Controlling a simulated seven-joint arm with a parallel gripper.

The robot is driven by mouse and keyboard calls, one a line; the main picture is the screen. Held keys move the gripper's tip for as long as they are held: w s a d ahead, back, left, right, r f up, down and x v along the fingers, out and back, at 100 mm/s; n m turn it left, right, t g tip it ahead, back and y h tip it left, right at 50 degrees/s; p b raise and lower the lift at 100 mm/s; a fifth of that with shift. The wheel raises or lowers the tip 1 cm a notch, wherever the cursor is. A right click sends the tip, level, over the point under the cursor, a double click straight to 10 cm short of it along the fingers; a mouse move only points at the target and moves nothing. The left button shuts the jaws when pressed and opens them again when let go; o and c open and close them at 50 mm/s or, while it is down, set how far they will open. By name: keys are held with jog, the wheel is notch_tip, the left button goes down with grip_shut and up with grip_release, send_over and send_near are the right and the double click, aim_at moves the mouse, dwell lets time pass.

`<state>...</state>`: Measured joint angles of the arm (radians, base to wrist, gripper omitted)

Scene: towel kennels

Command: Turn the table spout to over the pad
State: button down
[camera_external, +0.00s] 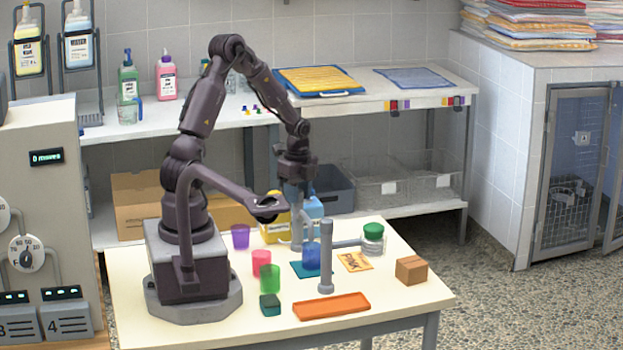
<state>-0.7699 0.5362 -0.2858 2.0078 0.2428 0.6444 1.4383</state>
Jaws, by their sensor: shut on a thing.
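The table spout seems to be the grey upright post (326,258) on a round foot near the table's middle, with a thin grey bar (347,243) reaching right toward a green-lidded jar. A flat teal pad (297,268) lies left of the post, partly under a translucent blue cup (312,257). My gripper (297,210) points down behind the post and cup. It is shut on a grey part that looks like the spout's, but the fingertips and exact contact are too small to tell. How the grey parts join is unclear.
Purple (240,237), pink (261,262) and green cups (270,279) stand to the left. An orange tray (331,306) and dark green block (270,304) lie in front. A yellow card (355,261), the jar (372,240) and a brown box (411,270) are to the right.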

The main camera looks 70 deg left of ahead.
jog(key=c, duration=0.8)
grip_release()
notch_tip(320, 180, up, 13)
jog(key=shift+w, duration=0.1)
